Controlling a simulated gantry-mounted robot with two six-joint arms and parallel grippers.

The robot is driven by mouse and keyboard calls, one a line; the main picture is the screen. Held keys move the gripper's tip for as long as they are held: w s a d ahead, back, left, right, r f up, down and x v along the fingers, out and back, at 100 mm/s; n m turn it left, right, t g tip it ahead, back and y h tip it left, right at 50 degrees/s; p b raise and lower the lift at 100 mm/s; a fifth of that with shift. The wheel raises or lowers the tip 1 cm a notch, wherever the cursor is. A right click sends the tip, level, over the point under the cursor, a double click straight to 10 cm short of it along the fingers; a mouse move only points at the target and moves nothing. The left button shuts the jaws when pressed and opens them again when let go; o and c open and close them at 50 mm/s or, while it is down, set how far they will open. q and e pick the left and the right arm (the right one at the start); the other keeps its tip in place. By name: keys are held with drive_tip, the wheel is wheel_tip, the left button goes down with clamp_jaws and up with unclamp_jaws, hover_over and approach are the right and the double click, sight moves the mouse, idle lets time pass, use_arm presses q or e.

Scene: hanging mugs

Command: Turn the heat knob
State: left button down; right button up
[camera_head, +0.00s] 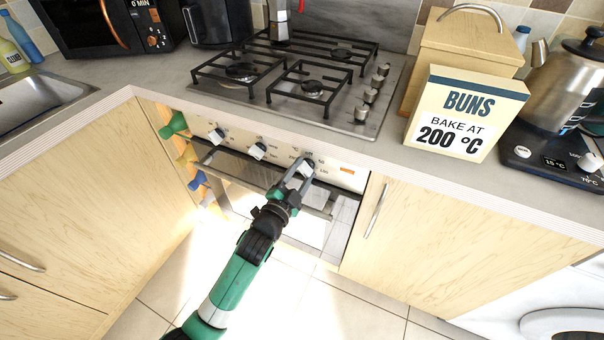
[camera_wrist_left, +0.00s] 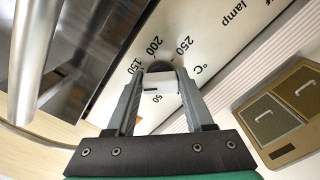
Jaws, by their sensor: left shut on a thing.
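The heat knob (camera_head: 308,165) is the rightmost of three pale knobs on the oven's front panel. My left gripper (camera_head: 299,172) reaches it from below and is shut on it. In the left wrist view the two fingers hold the white knob (camera_wrist_left: 161,98) from both sides. The knob's face has a short dark mark. Printed numbers 150, 200, 250 and 50 and a °C sign show on the panel around it. The fingers hide part of the dial. My right gripper is not in view.
A box labelled "BUNS, BAKE AT 200 °C" (camera_head: 465,115) stands on the counter above right. The oven handle (camera_head: 262,183) runs across below the knobs. Two other knobs (camera_head: 258,151) and (camera_head: 216,136) sit to the left. The floor in front is clear.

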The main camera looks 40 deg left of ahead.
use_arm(q)
drive_tip(key=n+b, duration=0.2)
drive_tip(key=n, duration=0.4)
drive_tip(key=shift+d+f, duration=0.1)
drive_tip(key=n+b, duration=0.1)
drive_tip(key=n, duration=0.3)
drive_tip(key=n+b, duration=0.1)
drive_tip(key=n, duration=0.2)
drive_tip(key=shift+w+d+n, duration=0.1)
drive_tip(key=shift+n, duration=0.2)
drive_tip(key=n+b, duration=0.1)
drive_tip(key=n, duration=0.2)
drive_tip(key=shift+n, duration=0.3)
drive_tip(key=n+b, duration=0.1)
drive_tip(key=n, duration=0.2)
drive_tip(key=shift+d+n, duration=0.1)
drive_tip(key=shift+n, duration=0.2)
drive_tip(key=n, duration=0.2)
drive_tip(key=n+b, duration=0.1)
drive_tip(key=n, duration=0.3)
drive_tip(key=shift+r, duration=0.3)
drive_tip(key=shift+n, duration=0.4)
drive_tip(key=shift+c, duration=1.4)
unclamp_jaws()
